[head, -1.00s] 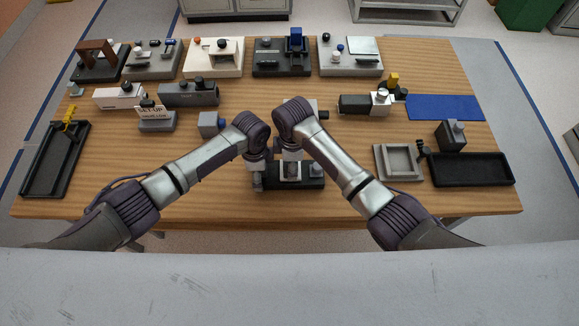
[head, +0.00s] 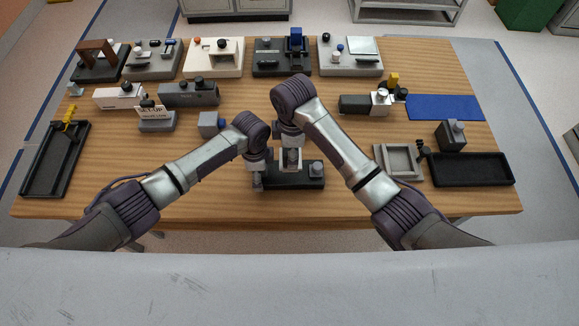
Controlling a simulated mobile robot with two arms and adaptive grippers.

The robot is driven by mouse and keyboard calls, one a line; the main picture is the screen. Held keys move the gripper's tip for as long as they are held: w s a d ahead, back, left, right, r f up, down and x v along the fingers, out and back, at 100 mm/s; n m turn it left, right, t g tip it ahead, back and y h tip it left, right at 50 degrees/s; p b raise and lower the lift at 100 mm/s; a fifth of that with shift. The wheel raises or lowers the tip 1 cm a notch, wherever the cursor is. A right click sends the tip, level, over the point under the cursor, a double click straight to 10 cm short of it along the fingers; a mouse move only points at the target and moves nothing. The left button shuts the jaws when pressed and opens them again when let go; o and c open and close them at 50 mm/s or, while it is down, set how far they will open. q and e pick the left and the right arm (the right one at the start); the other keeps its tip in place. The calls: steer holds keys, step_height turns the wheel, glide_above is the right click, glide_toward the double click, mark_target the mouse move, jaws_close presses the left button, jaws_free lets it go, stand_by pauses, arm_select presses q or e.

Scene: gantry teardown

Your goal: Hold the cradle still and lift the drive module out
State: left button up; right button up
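The cradle (head: 308,184) is a dark block near the table's front middle, with a grey knob on its right part. My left gripper (head: 257,182) is down at the cradle's left end and looks shut on it; its fingertips are small in the picture. The drive module (head: 291,160) is a small light grey piece above the middle of the cradle. My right gripper (head: 290,146) is shut on its top from above. The module's lower end is close to the cradle, and I cannot tell how much clearance there is. My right wrist hides part of the area behind.
A grey square tray (head: 378,164) and a black tray (head: 470,182) lie to the right, with a dark block (head: 451,137) behind. A black tray (head: 30,180) is at far left. A blue mat (head: 445,107) lies at right. Several fixtures line the back. Bare wood lies left of the cradle.

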arm_select(q)
steer(key=o, duration=1.1)
step_height(320, 180, up, 12)
steer(key=shift+w+f, duration=0.1)
